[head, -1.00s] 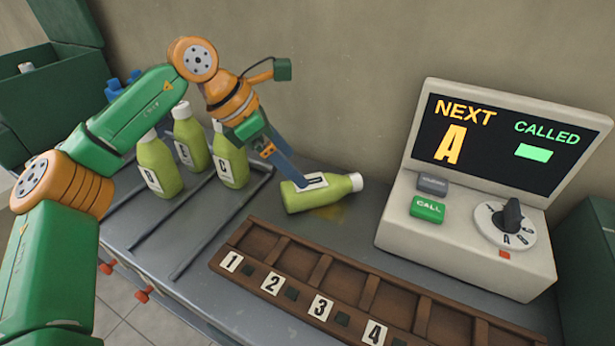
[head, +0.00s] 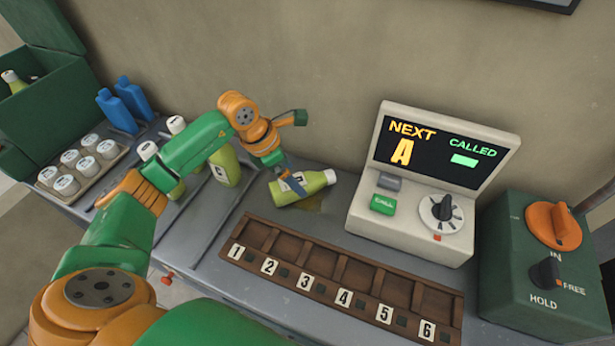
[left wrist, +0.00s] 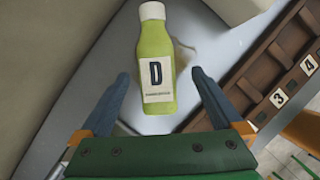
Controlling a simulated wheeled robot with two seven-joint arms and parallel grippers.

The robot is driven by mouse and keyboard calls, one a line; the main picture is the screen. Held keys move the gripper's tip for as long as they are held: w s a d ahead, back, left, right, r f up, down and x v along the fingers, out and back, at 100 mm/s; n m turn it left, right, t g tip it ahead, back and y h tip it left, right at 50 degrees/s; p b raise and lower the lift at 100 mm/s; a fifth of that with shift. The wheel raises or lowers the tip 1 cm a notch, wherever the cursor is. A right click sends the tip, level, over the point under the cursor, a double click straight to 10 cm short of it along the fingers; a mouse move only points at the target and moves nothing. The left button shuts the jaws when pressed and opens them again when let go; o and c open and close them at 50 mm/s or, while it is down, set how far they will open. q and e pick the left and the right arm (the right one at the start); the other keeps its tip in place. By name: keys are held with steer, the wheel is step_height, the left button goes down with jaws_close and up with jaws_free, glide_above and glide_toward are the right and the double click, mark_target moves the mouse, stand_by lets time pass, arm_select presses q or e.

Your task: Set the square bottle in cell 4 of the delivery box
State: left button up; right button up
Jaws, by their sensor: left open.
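A green bottle with a white cap and a D label (left wrist: 156,85) lies on its side on the counter; it also shows in the head view (head: 316,182). My left gripper (left wrist: 160,76) is open above it, with its blue fingers on either side of the bottle and no visible grip. In the head view the left gripper (head: 290,187) partly covers the bottle's label end. The brown delivery box (head: 300,283) stands in front, with numbered cells 1 to 6. Cell 4 (head: 352,278) looks empty. My right gripper is not in view.
Upright green bottles (head: 226,168) stand left of the lying bottle, partly behind my left arm. A console with screen (head: 440,150) stands at right, beside a green box with knobs (head: 540,260). A tray of white-lidded jars (head: 68,185) and blue objects (head: 125,105) are far left.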

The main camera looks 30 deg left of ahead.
mark_target(304, 185)
arm_select(q)
steer(key=x, duration=0.5)
steer(key=shift+w+a+f+p, duration=0.15)
steer(key=shift+a+p, duration=0.1)
steer(key=shift+p, duration=0.15)
jaws_close()
